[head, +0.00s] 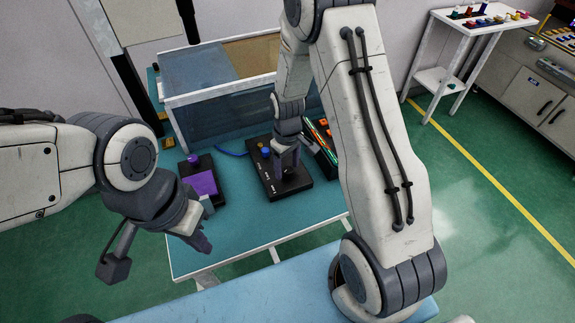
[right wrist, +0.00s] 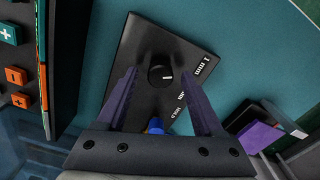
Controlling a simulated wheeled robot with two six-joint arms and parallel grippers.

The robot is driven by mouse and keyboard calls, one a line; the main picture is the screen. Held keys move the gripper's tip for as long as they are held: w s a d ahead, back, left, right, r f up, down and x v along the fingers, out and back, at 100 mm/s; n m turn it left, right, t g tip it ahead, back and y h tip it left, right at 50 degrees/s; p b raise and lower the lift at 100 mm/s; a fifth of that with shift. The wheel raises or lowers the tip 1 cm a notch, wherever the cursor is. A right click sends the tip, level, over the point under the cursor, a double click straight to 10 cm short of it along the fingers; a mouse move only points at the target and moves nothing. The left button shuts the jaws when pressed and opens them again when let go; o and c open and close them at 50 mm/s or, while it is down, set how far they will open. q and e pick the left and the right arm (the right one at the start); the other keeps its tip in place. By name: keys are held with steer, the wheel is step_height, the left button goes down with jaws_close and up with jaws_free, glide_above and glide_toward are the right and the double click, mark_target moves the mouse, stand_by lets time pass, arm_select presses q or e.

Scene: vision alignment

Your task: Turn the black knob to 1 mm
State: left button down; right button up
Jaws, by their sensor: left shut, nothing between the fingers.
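The black box (head: 268,177) lies on the blue-green table. In the right wrist view its round black knob (right wrist: 160,78) has a short white mark pointing right in the picture. The white "1 mm" label (right wrist: 198,68) sits on the box to the right of the knob. Further lettering nearby is partly hidden by a finger. My right gripper (right wrist: 159,72) is open, pointing down over the box, with a purple finger on each side of the knob and gaps between. It hides the knob in the head view. My left gripper (head: 204,243) is shut and empty at the table's left front.
A blue button (right wrist: 155,126) is on the box near my right gripper's palm. A purple-topped device (head: 203,183) lies left of the box. A panel with orange and green parts (head: 322,138) stands to its right. A glass-sided case (head: 213,97) stands behind.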

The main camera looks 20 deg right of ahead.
mark_target(287, 170)
step_height(287, 170, up, 10)
steer(key=shift+r+b, duration=0.2)
steer(key=shift+b, duration=0.25)
steer(key=shift+a, duration=0.1)
stand_by(0.4)
